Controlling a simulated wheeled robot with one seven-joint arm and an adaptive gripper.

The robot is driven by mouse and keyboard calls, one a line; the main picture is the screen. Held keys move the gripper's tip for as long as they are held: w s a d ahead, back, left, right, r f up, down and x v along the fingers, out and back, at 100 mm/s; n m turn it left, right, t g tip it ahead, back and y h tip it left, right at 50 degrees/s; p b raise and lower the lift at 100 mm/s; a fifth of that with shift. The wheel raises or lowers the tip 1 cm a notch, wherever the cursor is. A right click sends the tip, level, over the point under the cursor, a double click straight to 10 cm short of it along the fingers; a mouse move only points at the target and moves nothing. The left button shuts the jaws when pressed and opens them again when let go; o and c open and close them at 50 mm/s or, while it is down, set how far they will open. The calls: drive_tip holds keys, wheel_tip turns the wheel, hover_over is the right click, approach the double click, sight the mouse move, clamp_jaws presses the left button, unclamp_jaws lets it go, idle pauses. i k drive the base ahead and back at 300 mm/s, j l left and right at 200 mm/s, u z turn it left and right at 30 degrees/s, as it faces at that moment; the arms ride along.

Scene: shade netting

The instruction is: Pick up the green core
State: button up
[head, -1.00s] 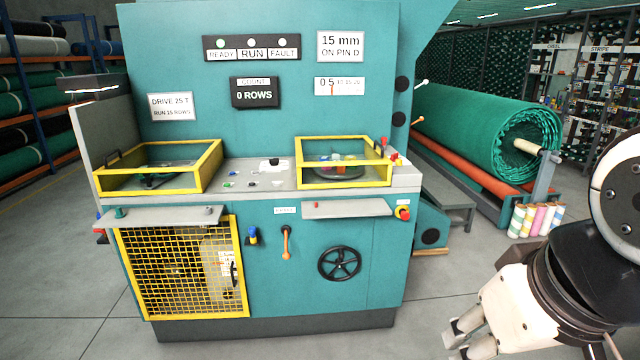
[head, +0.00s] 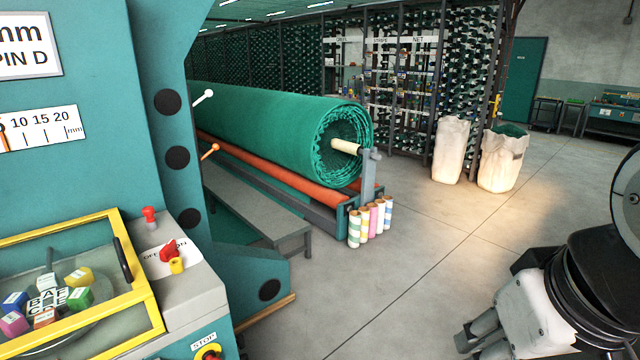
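A row of short upright cores stands on the floor at the near end of the big green net roll. They are pale tubes with coloured stripes. The leftmost core (head: 354,229) has green stripes; the others look yellow, pink and bluish, with another at the right end. My gripper (head: 477,335) is at the lower right, well to the right of the cores and nearer to me. Its fingers look apart with nothing between them; its lowest part is cut off by the frame edge.
The teal machine (head: 95,150) fills the left side, with a yellow-framed cover (head: 150,300). A grey bench (head: 265,215) lies between it and the net roll (head: 270,125). Two white sacks (head: 450,150) stand farther back. The grey floor (head: 400,280) before the cores is clear.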

sight(354, 229)
drive_tip(key=i+l+z, duration=0.1)
drive_tip(key=i+z, duration=0.2)
drive_tip(key=i, duration=0.9)
drive_tip(key=i+j+z, duration=0.1)
drive_tip(key=i+z, duration=0.15)
drive_tip(key=i, duration=0.9)
drive_tip(key=i+u, duration=0.15)
drive_tip(key=i, duration=0.4)
drive_tip(key=i+u, duration=0.15)
drive_tip(key=i, duration=0.45)
drive_tip(key=i+u, duration=0.2)
drive_tip(key=i, duration=0.35)
drive_tip(key=i+l+u, duration=0.15)
drive_tip(key=i, duration=0.95)
